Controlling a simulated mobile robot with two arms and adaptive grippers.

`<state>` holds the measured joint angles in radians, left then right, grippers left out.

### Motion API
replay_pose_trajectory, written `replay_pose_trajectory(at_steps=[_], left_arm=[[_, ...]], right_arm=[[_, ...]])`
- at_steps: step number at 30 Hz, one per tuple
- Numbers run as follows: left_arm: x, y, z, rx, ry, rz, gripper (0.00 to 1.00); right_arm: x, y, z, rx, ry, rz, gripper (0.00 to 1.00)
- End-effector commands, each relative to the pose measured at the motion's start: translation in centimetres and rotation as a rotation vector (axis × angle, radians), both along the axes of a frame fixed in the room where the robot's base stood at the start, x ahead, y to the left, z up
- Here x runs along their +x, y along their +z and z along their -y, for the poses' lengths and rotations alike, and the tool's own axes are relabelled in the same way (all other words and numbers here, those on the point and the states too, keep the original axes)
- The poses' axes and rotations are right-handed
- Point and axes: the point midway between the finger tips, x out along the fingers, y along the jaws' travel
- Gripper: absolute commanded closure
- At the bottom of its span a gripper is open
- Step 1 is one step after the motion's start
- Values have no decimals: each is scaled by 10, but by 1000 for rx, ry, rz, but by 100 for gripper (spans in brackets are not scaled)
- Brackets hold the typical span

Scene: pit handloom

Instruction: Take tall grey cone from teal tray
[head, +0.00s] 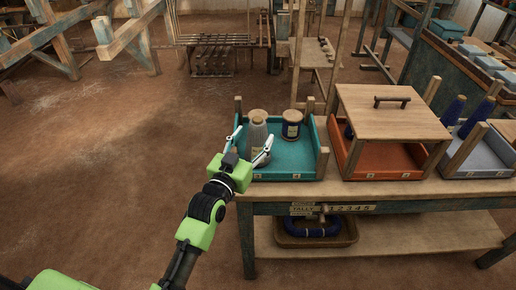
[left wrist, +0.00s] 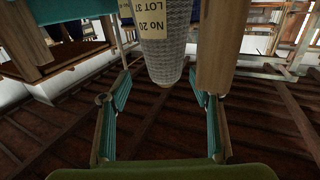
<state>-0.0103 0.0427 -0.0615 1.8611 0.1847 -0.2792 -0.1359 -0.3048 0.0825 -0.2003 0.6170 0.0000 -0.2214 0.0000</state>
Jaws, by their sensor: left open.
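The tall grey cone (head: 257,134) stands in the teal tray (head: 290,177) on the bench, at the tray's left side. It has a light wooden top and a pale label. In the left wrist view the grey cone (left wrist: 174,52) hangs into the picture from the top, with a label reading "NO 20 LOT 37". My left gripper (head: 250,143) is open at the tray's front left, with its fingers toward the cone. In the left wrist view, the cone lies beyond and between the fingertips (left wrist: 160,82), and no grip on it shows. My right gripper is not in view.
A tray post (left wrist: 217,45) is close to a finger in the wrist view. A lidded orange tray (head: 385,170) and a grey tray (head: 480,165) stand farther right.

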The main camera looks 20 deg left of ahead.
Motion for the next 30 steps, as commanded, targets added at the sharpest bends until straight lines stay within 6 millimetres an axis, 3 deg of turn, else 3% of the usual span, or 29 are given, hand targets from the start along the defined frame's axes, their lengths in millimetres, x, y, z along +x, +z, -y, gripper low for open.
replay_pose_trajectory(at_steps=[5,15,23,26,30], left_arm=[[12,2,-1,0,0,3,43],[53,7,-2,-1,0,0,43],[56,9,-1,0,0,-1,43],[56,9,-1,0,0,-1,64],[56,9,-1,0,0,-1,100]], right_arm=[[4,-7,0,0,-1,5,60],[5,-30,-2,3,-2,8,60],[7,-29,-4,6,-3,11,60],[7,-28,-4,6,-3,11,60],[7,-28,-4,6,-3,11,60]])
